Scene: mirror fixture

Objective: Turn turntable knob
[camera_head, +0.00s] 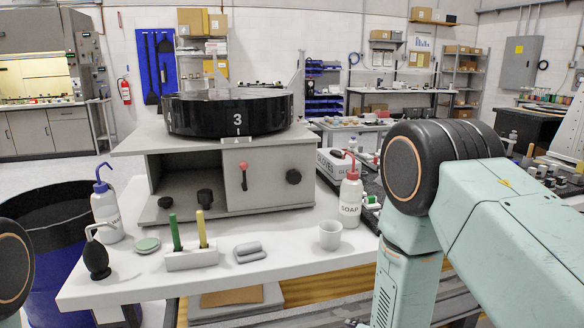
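The turntable (215,112) is a black drum with a white number 3 on its front, on top of a grey box-shaped housing (265,190). A round black knob (293,177) sits on the right of the housing's front panel. A lever with a red ball (243,168) is to the left of that knob. My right arm fills the right side and a joint of my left arm shows at the left edge. Neither gripper is in view.
A dark blue bin (60,265) stands at the left.

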